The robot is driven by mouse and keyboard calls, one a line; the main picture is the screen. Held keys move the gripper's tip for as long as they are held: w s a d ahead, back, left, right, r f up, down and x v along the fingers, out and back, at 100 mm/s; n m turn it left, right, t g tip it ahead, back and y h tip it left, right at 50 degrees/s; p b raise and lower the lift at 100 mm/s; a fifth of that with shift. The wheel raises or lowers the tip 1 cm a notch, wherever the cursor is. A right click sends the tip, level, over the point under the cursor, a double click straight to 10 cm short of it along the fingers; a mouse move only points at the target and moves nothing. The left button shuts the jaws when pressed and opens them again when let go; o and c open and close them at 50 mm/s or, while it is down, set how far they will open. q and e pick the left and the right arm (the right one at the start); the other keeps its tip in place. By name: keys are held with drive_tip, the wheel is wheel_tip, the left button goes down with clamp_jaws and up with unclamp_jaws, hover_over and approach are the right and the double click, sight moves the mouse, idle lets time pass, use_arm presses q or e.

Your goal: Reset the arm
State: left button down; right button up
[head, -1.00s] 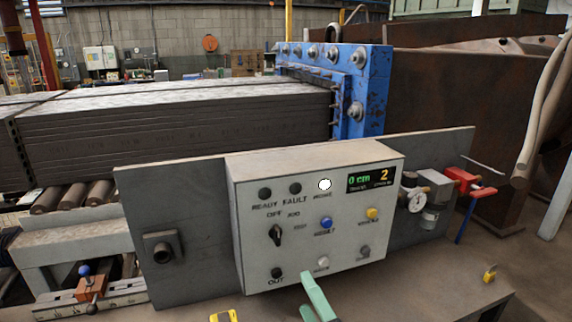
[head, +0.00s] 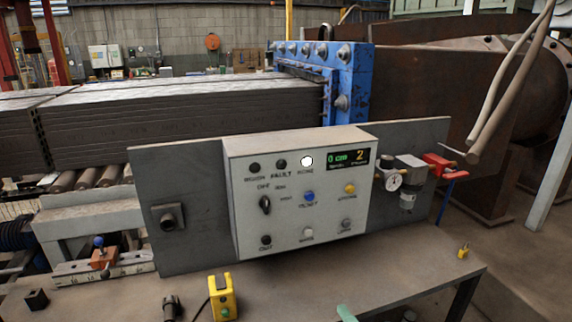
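A light grey control box (head: 300,195) stands tilted on a dark grey plate (head: 415,145) behind the bench. Its top row has two dark lamps and one lit white lamp (head: 306,161). The display (head: 345,159) reads 0 cm and 2. A black selector knob (head: 265,205), a blue button (head: 309,196) and a yellow button (head: 350,188) sit below. The lettering is blurred. I see neither of my grippers here. A green piece (head: 346,313) is cut off by the bottom edge, and I cannot tell what it is.
A yellow box with a green button (head: 223,297) stands on the bench (head: 300,285), near a black cylindrical object (head: 172,307). A small yellow padlock (head: 463,252) lies at the right. A red-handled valve (head: 440,165) and gauge (head: 394,182) sit right of the box.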

drive_tip(key=s+d+f+m+g+h, duration=0.1)
drive_tip(key=s+d+f+m+g, duration=0.1)
drive_tip(key=s+d+f+m, duration=0.45)
drive_tip(key=s+d+f+m+g+h, duration=0.15)
drive_tip(key=s+d+f, duration=0.3)
drive_tip(key=f, duration=0.55)
drive_tip(key=s+d+f+m+g, duration=0.3)
drive_tip(key=s+d+f+m, duration=0.25)
drive_tip(key=f, duration=0.35)
drive_tip(key=a+m+t, duration=0.1)
drive_tip(key=a+m, duration=0.4)
drive_tip(key=a, duration=0.5)
drive_tip(key=shift+w+a+r+y, duration=0.15)
drive_tip(key=shift+w+r+y, duration=0.05)
drive_tip(key=shift+r+y, duration=0.2)
